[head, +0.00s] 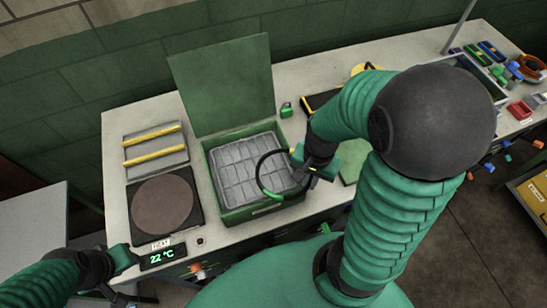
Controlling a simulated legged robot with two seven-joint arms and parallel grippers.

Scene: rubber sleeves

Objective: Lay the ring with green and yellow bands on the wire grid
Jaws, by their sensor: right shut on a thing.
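A dark ring (257,172) with a green band at its lower side is held by my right gripper (300,165). A small yellow patch shows near the jaws; I cannot tell whether it is on the ring. The gripper is shut on the ring's right side, hiding that part. The ring appears over the right part of the grey wire grid (230,172), which lies inside an open green box (215,193). I cannot tell whether the ring touches the grid. My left gripper (124,258) is at the bench's front left; its jaws are too small to read.
The box's green lid (222,85) stands open at the back. A round brown plate (162,203) on a dark base is left of the box, with a 22 °C display (163,254) in front. A grey tray with yellow bars (154,147) lies behind it.

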